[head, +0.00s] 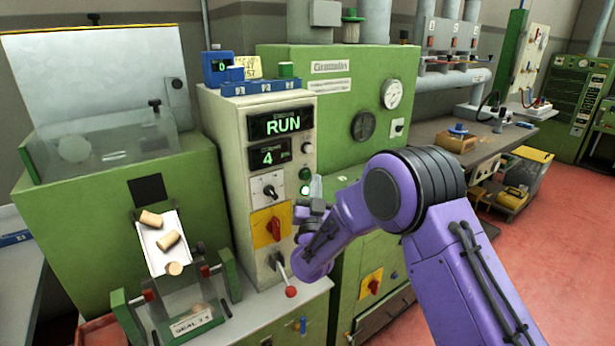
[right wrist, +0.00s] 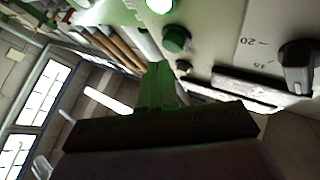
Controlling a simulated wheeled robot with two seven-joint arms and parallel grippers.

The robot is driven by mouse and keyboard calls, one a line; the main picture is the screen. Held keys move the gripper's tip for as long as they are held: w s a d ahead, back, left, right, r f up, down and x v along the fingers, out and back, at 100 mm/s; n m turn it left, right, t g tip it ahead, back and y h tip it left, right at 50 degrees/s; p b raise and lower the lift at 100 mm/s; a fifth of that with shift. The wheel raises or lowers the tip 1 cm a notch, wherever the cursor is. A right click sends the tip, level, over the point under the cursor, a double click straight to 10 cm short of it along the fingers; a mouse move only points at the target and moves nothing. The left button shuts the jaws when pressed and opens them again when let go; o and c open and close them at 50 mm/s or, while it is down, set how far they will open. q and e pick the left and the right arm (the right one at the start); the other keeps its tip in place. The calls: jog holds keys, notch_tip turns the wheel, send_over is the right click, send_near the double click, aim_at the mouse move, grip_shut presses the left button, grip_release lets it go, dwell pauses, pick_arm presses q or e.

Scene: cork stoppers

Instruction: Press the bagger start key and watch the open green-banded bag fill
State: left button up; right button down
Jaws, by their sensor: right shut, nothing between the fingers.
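The cream bagger control box (head: 221,130) shows RUN and 4 on its displays. A lit green lamp (head: 305,174) is on its front and also shows at the top of the right wrist view (right wrist: 160,5). My left gripper is out of view.
A red-knobbed lever (head: 290,291) and a red switch on a yellow plate (head: 272,228) are just below my right gripper. A green machine (head: 345,75) with gauges stands behind. The red floor (head: 545,235) at the right is mostly clear.

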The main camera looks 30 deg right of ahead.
jog(key=shift+s, duration=0.1)
jog(key=shift+s+d, duration=0.2)
jog(key=shift+s, duration=2.2)
jog(key=s+a+f+n+g+y, duration=0.1)
jog(key=s+f+g+y, duration=0.15)
jog(key=f, duration=0.55)
jog(key=s+a+f+g+y, duration=0.2)
jog(key=s+f+y, duration=0.1)
jog(key=f, duration=0.5)
jog(key=s+a+f+n+g+y, duration=0.1)
jog(key=s+f+g+y, duration=0.15)
jog(key=f, duration=0.65)
jog(key=s+a+f+g, duration=0.1)
jog(key=s+f+g, duration=0.3)
jog(key=s+f, duration=0.4)
jog(key=s+a+f+g+y, duration=0.1)
jog(key=s+f+g, duration=0.4)
jog(key=s, duration=1.5)
notch_tip(320, 180, down, 4)
jog(key=shift+s+a+g, duration=0.15)
jog(key=shift+s+g, duration=0.1)
jog(key=shift+g, duration=0.05)
